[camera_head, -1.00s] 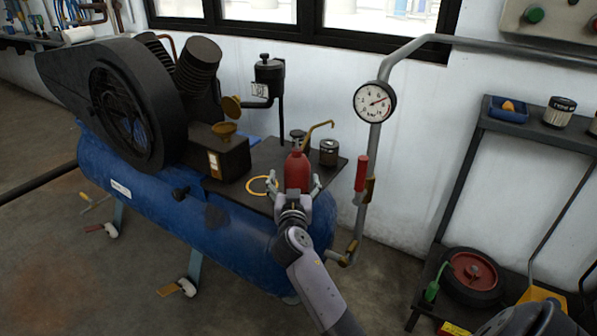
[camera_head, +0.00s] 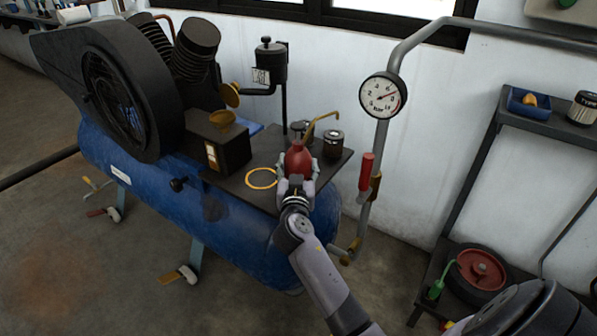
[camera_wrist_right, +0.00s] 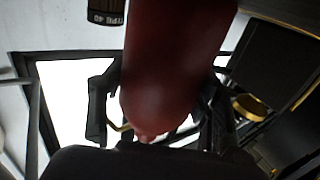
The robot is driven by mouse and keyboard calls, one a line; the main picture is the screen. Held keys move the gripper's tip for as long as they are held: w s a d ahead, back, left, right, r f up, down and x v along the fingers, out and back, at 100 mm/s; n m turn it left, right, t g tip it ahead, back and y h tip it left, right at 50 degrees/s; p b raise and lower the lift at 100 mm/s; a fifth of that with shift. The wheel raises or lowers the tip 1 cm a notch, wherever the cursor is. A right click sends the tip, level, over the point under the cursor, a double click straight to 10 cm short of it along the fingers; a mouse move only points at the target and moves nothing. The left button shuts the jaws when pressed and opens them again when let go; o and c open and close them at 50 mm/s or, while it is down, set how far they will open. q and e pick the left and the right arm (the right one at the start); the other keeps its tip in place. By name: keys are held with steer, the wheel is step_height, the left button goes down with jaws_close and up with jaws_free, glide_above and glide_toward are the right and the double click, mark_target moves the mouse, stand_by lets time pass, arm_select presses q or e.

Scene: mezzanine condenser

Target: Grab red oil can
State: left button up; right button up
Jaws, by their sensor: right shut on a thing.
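The red oil can (camera_head: 298,158) with its thin brass spout stands over the dark plate (camera_head: 240,184) on top of the blue compressor tank. My right gripper (camera_head: 297,178) is shut on the can, with a finger on each side of it. In the right wrist view the can's red body (camera_wrist_right: 172,70) fills the middle, between the dark fingers (camera_wrist_right: 160,105). Whether the can's base touches the plate is hidden by the gripper. My left gripper is not in view.
Two small dark containers, one a jar (camera_head: 333,143), stand just behind the can. A yellow ring (camera_head: 262,178) lies left of it on the plate. A pipe with a pressure gauge (camera_head: 383,96) and red-handled valve (camera_head: 366,172) rises close on the right. A black box (camera_head: 218,146) stands left.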

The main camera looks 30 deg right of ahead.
steer(key=c, duration=1)
steer(key=shift+r, duration=0.15)
steer(key=shift+c, duration=0.8)
